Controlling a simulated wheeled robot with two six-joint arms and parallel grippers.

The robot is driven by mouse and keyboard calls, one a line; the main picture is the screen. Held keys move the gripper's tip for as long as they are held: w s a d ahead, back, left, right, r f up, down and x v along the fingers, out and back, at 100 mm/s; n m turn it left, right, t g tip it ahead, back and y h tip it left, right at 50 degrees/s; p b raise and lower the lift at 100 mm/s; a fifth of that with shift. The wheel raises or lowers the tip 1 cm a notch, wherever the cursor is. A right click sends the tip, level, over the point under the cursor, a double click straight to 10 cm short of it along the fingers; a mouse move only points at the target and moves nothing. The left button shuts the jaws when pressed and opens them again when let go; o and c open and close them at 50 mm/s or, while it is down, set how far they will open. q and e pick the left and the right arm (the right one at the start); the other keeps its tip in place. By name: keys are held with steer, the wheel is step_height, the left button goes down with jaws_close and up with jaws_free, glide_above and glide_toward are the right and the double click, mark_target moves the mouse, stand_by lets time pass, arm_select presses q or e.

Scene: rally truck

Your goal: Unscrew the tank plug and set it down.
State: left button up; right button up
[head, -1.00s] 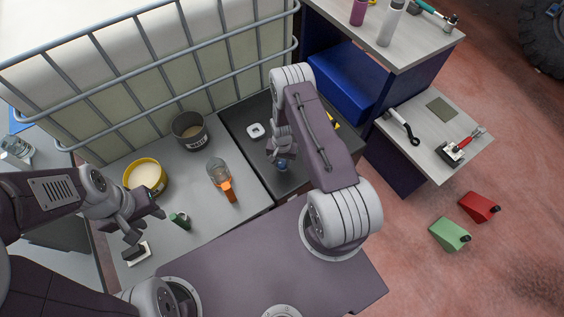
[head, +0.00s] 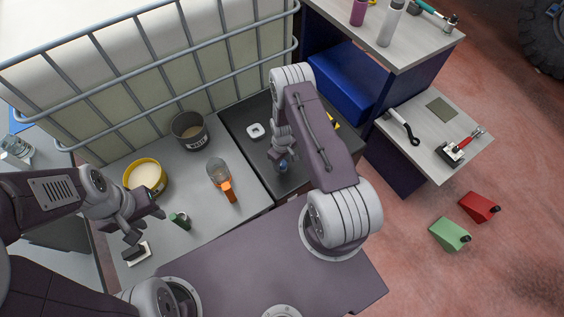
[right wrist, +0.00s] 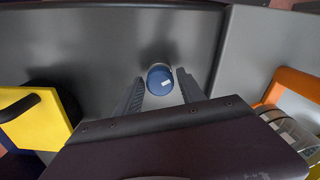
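A small round blue cap (head: 282,166) with a pale lower part is at my right gripper, over the dark grey surface; I take it for the tank plug. In the right wrist view the blue cap (right wrist: 160,76) shows between the two fingertips, with a narrow gap on each side. My right gripper (right wrist: 161,82) is open around or just above it; I cannot tell the exact height. My left gripper (head: 143,218) is open and empty above the light grey worktop, far left of the cap.
A caged tank (head: 150,70) stands behind.

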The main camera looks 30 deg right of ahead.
mark_target(282, 163)
steer(key=m, duration=1.2)
steer(key=c, duration=0.8)
steer(key=shift+o, duration=0.2)
steer(key=n, duration=0.6)
steer(key=shift+r+p, duration=1.7)
steer(key=shift+r, duration=0.6)
